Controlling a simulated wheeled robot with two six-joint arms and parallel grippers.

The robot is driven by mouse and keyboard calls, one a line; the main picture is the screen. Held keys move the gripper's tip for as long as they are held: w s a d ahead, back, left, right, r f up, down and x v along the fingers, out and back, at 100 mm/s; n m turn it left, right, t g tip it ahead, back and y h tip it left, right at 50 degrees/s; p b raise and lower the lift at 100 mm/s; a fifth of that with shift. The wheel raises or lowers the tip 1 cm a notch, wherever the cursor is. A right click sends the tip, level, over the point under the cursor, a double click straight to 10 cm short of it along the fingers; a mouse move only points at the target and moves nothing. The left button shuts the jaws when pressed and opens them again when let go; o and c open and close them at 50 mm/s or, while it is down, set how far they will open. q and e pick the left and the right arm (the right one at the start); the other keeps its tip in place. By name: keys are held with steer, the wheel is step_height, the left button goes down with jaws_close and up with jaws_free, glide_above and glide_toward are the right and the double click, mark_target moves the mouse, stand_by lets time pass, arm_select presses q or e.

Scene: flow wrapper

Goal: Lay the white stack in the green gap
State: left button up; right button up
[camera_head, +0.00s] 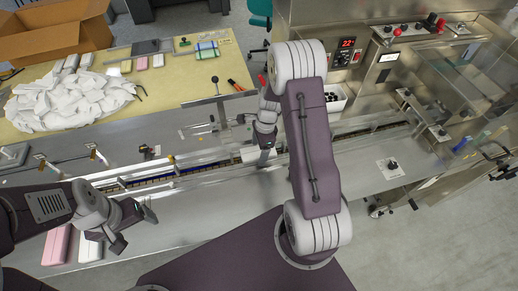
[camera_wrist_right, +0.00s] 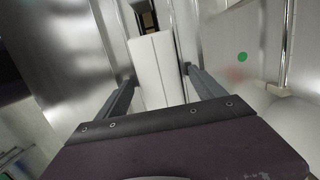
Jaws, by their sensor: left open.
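A white stack (camera_head: 258,155) is at the conveyor channel in the head view, below my right gripper (camera_head: 265,158). My left gripper (camera_head: 132,228) is open and empty over the front steel ledge. Another white stack (camera_head: 90,248) lies on that ledge. A green dot (camera_wrist_right: 242,57) shows on the metal in the right wrist view. The green gap itself cannot be made out; my right arm hides part of the channel.
A pink stack (camera_head: 57,245) lies on the front ledge. The conveyor channel (camera_head: 175,178) runs between low steel rails. Behind it, a yellow table (camera_head: 165,90) holds a pile of white wrapping (camera_head: 75,98) and a cardboard box (camera_head: 55,30). The wrapper machine (camera_head: 420,85) stands at right.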

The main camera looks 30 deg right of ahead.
steer(key=shift+r, duration=0.1)
step_height(320, 180, up, 9)
steer(key=d, duration=0.1)
steer(key=shift+s+d, duration=0.15)
steer(key=shift+d, duration=0.05)
